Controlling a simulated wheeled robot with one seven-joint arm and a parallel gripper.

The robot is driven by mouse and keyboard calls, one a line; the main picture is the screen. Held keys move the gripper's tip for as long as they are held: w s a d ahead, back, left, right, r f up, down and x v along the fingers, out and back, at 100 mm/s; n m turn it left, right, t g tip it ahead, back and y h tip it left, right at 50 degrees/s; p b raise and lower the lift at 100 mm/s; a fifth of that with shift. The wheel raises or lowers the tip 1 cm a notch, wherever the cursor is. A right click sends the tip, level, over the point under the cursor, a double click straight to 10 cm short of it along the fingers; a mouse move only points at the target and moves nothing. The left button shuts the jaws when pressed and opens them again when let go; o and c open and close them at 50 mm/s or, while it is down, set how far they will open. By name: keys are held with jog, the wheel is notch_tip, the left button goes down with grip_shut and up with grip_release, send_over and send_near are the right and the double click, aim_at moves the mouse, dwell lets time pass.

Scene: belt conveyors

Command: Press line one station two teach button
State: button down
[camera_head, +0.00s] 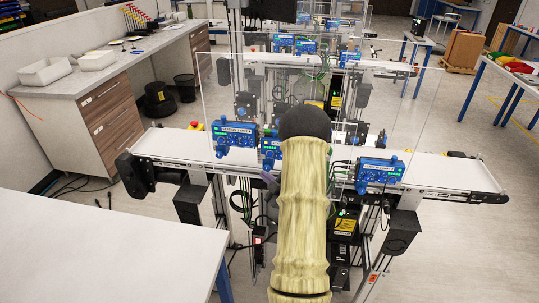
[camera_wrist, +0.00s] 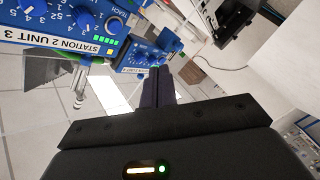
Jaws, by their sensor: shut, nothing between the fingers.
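In the wrist view, a blue control box (camera_wrist: 60,22) labelled "STATION 2 UNIT 3" fills the upper left, with a numbered dial, green lights and partly readable lettering ending in "EACH". In the head view, blue boxes stand on the near conveyor at left (camera_head: 234,138), centre (camera_head: 270,148) and right (camera_head: 379,172).
The near conveyor (camera_head: 455,178) runs across the head view, with clear panels above it. A white table (camera_head: 90,250) is at the lower left, and a counter with drawers (camera_head: 112,122) is behind it. More conveyors and blue boxes (camera_head: 295,45) stand farther back.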

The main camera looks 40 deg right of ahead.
aim_at(270, 154)
jog(key=shift+w+d, duration=1.3)
jog(key=shift+d, duration=0.2)
jog(key=shift+w+d, duration=1.25)
jog(key=shift+d, duration=0.2)
jog(key=shift+w+d+b, duration=0.25)
jog(key=shift+d+b, duration=0.05)
jog(key=shift+b, duration=0.05)
jog(key=shift+w+d, duration=0.25)
jog(key=shift+d, duration=0.05)
dwell(0.6)
jog(key=shift+a+b, duration=0.1)
jog(key=shift+b, duration=0.25)
jog(key=shift+s+a+b, duration=0.3)
jog(key=shift+s+a, duration=0.2)
jog(key=shift+s, duration=0.05)
